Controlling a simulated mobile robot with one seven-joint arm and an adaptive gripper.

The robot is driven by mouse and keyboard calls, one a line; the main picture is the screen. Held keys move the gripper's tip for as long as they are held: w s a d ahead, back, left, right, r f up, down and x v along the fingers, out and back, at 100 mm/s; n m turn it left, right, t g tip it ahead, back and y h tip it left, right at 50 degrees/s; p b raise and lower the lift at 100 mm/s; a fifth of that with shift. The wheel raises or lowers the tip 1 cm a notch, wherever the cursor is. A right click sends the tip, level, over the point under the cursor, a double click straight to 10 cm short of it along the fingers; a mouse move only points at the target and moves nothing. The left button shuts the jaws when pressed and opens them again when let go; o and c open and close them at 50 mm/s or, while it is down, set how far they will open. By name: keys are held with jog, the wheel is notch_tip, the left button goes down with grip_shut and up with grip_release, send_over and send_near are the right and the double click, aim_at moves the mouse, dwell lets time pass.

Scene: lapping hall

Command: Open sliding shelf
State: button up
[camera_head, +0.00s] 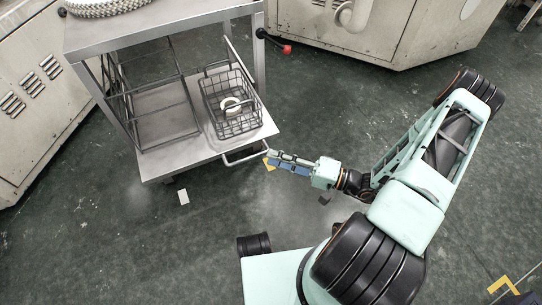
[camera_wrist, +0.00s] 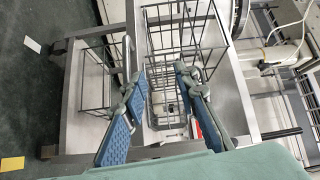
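The sliding shelf (camera_head: 160,125) is the low metal shelf of a grey cart, with a bar handle (camera_head: 245,156) on its front edge, in the head view. A wire basket (camera_head: 232,122) holding a white ring-shaped part (camera_head: 231,104) stands on the shelf's right side. My gripper (camera_head: 270,159) is at the handle's right end; I cannot tell whether it touches. In the wrist view my gripper (camera_wrist: 162,80) is open, its two blue-padded fingers apart, with the basket (camera_wrist: 170,110) behind them. The handle cannot be made out clearly there.
The cart's top (camera_head: 150,22) overhangs the shelf at the back. A red-knobbed lever (camera_head: 286,49) sticks out at the cart's right. Cream machine cabinets (camera_head: 38,95) stand left and at the back. The green floor (camera_head: 200,240) before the cart is mostly clear.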

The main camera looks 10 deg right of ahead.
jog(key=shift+f+v, duration=0.2)
jog(key=shift+v, duration=1.25)
jog(key=shift+b, duration=0.35)
